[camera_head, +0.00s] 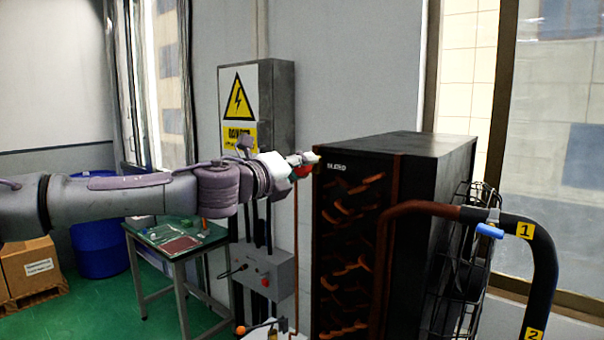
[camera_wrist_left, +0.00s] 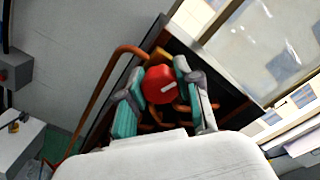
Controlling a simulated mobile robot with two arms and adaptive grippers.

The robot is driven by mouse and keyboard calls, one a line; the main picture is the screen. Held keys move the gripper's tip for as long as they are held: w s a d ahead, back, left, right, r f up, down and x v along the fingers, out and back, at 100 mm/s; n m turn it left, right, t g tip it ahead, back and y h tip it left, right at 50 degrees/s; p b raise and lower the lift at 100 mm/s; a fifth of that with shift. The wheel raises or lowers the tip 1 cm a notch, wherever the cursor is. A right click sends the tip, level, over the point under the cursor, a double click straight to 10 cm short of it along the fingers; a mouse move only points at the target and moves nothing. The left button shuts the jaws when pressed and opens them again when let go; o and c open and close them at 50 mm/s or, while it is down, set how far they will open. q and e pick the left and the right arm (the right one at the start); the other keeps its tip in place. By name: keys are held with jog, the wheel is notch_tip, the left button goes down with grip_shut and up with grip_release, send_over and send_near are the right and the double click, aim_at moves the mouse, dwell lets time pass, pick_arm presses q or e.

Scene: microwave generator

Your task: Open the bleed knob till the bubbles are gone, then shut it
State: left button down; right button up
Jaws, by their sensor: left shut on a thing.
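The red bleed knob (camera_wrist_left: 159,86) sits at the end of a copper pipe by the black cabinet (camera_head: 345,225). It has a white pointer mark. My left gripper (camera_wrist_left: 156,92) is shut on it, with one teal-padded finger on each side in the left wrist view. In the head view the left gripper (camera_head: 303,164) reaches from the left to the cabinet's upper front left edge, and only a bit of red knob (camera_head: 301,171) shows there. I see no bubbles in either view. My right gripper is in neither view.
A black hose with yellow labels (camera_head: 545,265) and a blue-handled valve (camera_head: 489,230) stand at the right. A grey electrical box (camera_head: 277,105) is on the wall behind. A green-topped table (camera_head: 205,240), a blue barrel (camera_head: 98,245) and cardboard boxes (camera_head: 28,265) stand at left.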

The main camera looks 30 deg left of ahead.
pick_arm(q)
jog(key=n+b, duration=0.1)
jog(key=n, duration=0.4)
jog(key=shift+f+n, duration=0.1)
jog(key=shift+n, duration=0.2)
jog(key=shift+n+b, duration=0.75)
jog(key=shift+n, duration=1.25)
jog(key=c, duration=0.8)
grip_release()
jog(key=shift+s+a, duration=0.2)
jog(key=shift+s, duration=1.8)
jog(key=shift+s+a, duration=0.15)
jog(key=shift+s, duration=1.85)
jog(key=shift+s+a, duration=0.2)
jog(key=shift+s, duration=1.8)
